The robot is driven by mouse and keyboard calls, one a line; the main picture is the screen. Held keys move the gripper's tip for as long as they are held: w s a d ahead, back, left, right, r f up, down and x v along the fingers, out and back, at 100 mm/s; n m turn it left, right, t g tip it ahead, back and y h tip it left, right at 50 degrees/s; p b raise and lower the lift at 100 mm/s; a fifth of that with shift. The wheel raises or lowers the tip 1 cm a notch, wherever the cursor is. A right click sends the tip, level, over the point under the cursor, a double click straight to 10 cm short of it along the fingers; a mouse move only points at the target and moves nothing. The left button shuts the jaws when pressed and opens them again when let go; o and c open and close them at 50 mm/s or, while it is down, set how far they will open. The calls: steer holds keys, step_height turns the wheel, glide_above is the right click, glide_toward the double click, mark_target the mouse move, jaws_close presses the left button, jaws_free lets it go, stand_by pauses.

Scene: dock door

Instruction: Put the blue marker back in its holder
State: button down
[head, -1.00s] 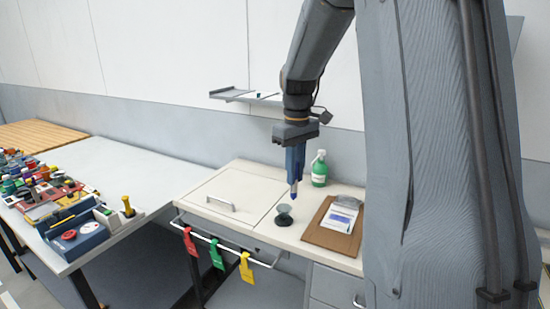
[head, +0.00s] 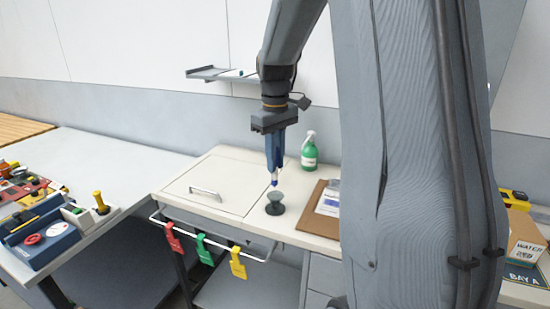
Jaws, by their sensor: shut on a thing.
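My gripper (head: 274,172) points down over the white counter and is shut on the blue marker (head: 274,182). Only a small blue and pale end of the marker shows below the blue fingers; the rest is hidden between them. Just below the marker a dark, round-based piece with a grey, cup-like top (head: 275,203) stands on the counter. The marker tip appears above it, and I cannot tell whether they touch. I cannot tell for sure whether this piece is the marker's holder. A grey wall ledge (head: 208,73) at the back carries a small green-tipped item (head: 241,72).
A green spray bottle (head: 309,155) stands behind right. A brown clipboard (head: 312,212) lies right of the gripper, partly behind my arm. A lid with a handle (head: 205,192) is at left. Red, green and yellow tags (head: 203,249) hang from the front rail. A cluttered table stands further left.

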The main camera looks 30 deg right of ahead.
mark_target(276, 185)
steer(key=shift+f+b, duration=1.4)
steer(key=shift+f, duration=1.9)
steer(key=shift+f, duration=0.25)
steer(key=c, duration=1.6)
jaws_free()
steer(key=shift+r+b, duration=1)
steer(key=shift+r, duration=2.95)
steer(key=shift+s+d, duration=0.1)
